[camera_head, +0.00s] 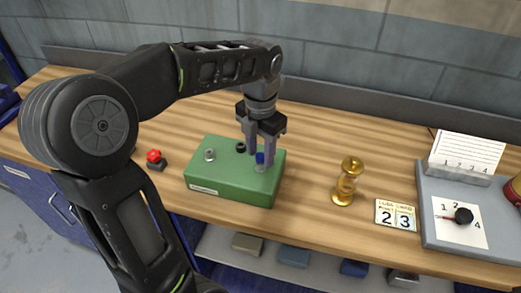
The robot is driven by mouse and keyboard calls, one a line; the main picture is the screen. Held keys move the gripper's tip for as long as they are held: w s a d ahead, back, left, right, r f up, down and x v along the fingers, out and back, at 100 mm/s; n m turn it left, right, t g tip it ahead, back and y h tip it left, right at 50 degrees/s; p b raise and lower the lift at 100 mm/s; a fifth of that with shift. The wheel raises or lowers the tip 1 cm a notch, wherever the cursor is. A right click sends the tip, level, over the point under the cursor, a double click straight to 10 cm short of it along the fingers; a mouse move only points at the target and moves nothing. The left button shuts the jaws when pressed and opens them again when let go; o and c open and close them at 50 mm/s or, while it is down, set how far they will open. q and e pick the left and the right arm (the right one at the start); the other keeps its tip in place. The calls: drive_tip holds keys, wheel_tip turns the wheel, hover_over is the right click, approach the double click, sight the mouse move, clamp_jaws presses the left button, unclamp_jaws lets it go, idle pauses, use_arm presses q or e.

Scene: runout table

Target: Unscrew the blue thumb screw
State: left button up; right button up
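The blue thumb screw (260,158) stands upright near the right end of the green box (229,187), above a pale round seat. My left gripper (259,157) points straight down over the box, with its two fingertips around the blue screw. I cannot tell whether the fingers press on the screw or stand slightly apart from it. A silver screw (209,155) and a black screw (240,147) also sit on top of the box. My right gripper is not in view.
A red knob (154,157) stands left of the box. To the right are a brass hourglass (347,181), a number card (395,215) and a grey panel (472,238) with a black dial (463,216). Bare wood lies between box and hourglass.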

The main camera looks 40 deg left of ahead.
use_arm(q)
drive_tip(key=m, duration=0.3)
drive_tip(key=shift+m, duration=0.4)
drive_tip(key=m, duration=0.3)
drive_tip(key=shift+m+p, duration=0.3)
drive_tip(key=m, duration=0.7)
drive_tip(key=shift+p, duration=0.35)
drive_tip(key=shift+m, duration=0.4)
